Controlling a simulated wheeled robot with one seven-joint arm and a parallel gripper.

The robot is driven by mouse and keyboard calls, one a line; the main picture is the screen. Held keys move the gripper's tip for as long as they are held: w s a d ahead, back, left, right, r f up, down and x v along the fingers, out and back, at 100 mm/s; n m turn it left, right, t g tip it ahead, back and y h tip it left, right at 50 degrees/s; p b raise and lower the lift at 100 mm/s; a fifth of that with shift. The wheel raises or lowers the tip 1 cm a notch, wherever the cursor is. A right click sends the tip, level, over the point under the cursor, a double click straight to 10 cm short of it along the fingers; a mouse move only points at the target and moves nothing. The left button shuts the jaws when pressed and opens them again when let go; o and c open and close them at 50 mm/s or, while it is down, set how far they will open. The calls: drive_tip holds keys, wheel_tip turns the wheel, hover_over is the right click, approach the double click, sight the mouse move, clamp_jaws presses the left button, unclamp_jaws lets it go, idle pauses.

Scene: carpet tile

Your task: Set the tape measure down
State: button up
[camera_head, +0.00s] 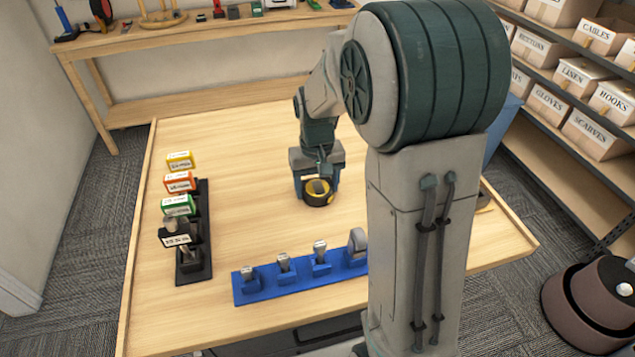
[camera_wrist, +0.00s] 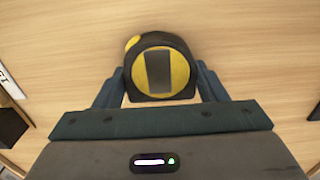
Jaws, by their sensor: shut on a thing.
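In the wrist view the tape measure (camera_wrist: 160,68) sits between the two blue-grey fingers of my gripper (camera_wrist: 160,85), one on each side. It is at or close above the table top; I cannot tell whether it touches the wood.
A black rack (camera_head: 193,265) with several labelled blocks stands at the table's left. A blue holder (camera_head: 300,287) with several metal-topped pieces lies along the front. Bare wood surrounds the tape measure. A workbench (camera_head: 160,40) and box shelves (camera_head: 565,110) stand behind.

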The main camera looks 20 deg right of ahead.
sight(317, 185)
drive_tip(key=shift+f, duration=0.2)
drive_tip(key=o, duration=1.2)
drive_tip(key=shift+r, duration=0.1)
drive_tip(key=shift+c, duration=0.2)
drive_tip(key=shift+r, duration=0.1)
wheel_tip(317, 185, up, 12)
